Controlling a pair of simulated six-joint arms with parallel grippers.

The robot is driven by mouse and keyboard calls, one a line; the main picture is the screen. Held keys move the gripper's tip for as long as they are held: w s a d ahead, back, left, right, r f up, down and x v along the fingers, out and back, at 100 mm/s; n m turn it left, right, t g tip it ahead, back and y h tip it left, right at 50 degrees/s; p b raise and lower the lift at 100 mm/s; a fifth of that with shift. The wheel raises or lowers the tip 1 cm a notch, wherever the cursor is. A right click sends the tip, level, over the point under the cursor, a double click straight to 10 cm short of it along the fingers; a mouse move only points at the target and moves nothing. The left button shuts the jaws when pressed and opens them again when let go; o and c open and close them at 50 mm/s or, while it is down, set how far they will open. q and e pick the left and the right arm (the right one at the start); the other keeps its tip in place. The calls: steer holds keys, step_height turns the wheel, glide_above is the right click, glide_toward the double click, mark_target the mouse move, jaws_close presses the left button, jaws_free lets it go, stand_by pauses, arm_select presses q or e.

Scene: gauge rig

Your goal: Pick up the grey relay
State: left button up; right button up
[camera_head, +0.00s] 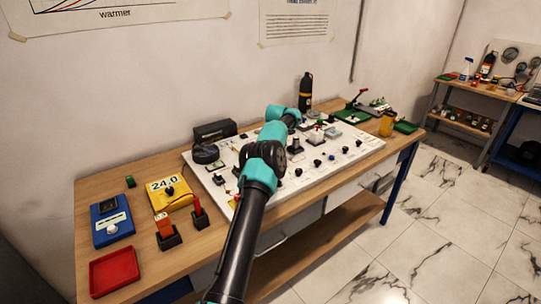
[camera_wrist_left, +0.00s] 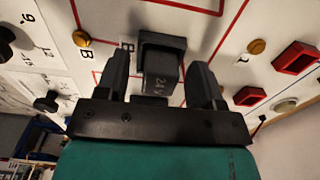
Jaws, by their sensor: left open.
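A dark grey block marked "24V", the relay (camera_wrist_left: 161,80), stands at the white panel (camera_wrist_left: 215,55) in the left wrist view. A black block part (camera_wrist_left: 163,42) shows right behind it; I cannot tell whether that is its socket. My left gripper (camera_wrist_left: 158,75) is open, with one finger on each side of the relay. Gaps show between the fingers and the relay. In the head view my arm reaches over the white panel (camera_head: 222,184), and it hides the gripper tips and probably the relay. My right gripper is in neither view.
Left of the panel on the bench lie a yellow meter (camera_head: 168,194), a blue meter (camera_head: 111,226) and a red tray (camera_head: 113,272). A black bottle (camera_head: 305,92) stands behind the panel. Red switches (camera_wrist_left: 296,58) and brass posts (camera_wrist_left: 257,46) are close to the gripper.

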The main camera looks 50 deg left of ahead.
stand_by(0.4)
arm_select(q)
steer(key=c, duration=1)
steer(key=shift+r, duration=0.1)
steer(key=shift+r, duration=1.7)
steer(key=shift+d, duration=0.1)
steer(key=shift+s+d+r, duration=0.1)
steer(key=shift+s+d, duration=0.05)
steer(key=shift+s+d+r, duration=0.2)
steer(key=shift+s+d, duration=1.5)
steer(key=shift+d, duration=0.25)
steer(key=shift+s+d+r, duration=0.2)
steer(key=shift+s+d, duration=1.5)
steer(key=shift+d, duration=0.2)
steer(key=shift+s+d+r, duration=0.2)
steer(key=shift+s+d, duration=1.5)
steer(key=shift+d, duration=0.25)
